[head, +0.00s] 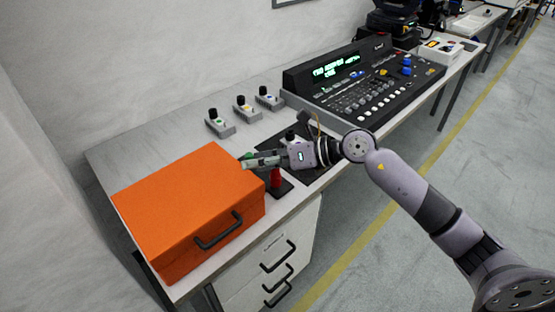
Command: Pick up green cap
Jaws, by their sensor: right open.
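My right gripper (262,161) reaches in from the right, above the table beside the orange case. Its jaws are open and point left. A small green piece (247,155), which looks like the green cap, shows at the fingertips, next to the case's back right corner. The fingers partly hide it, and I cannot tell whether they touch it. A red part (275,178) on a dark base stands just below the gripper. My left gripper is not in view.
The orange case (185,205) fills the table's near left. Three small grey boxes with black knobs (219,123) (247,109) (269,98) stand behind. A black lighting console (365,85) is at the right. White drawers (272,265) are below the table. Bare tabletop (150,145) lies behind the case.

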